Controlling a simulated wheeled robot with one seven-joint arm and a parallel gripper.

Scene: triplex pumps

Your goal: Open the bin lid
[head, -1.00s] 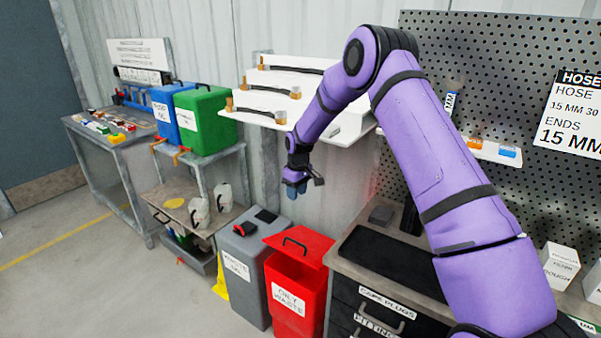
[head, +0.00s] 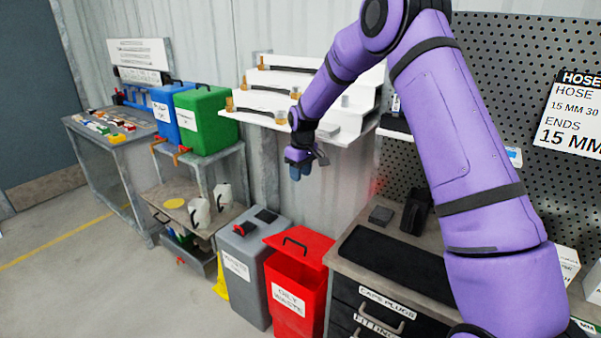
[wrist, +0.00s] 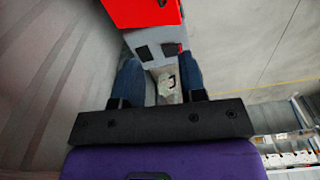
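The red oily waste bin (head: 289,299) stands on the floor between a grey bin and the black drawer unit. Its red lid (head: 318,247) with a dark handle (head: 295,242) lies over its top; I cannot tell whether it is fully seated. The red bin also shows at the top of the wrist view (wrist: 138,14). My gripper (head: 300,172) hangs pointing down above and behind the lid, clear of it. In the wrist view its two blue fingers (wrist: 159,82) are spread apart with nothing held between them.
The grey bin (head: 238,262), with dark patches on top, stands left of the red one. The drawer unit (head: 365,308) with a dark mat is close on the right. White stepped shelves (head: 265,117) are on the wall near my gripper. Open floor lies front left.

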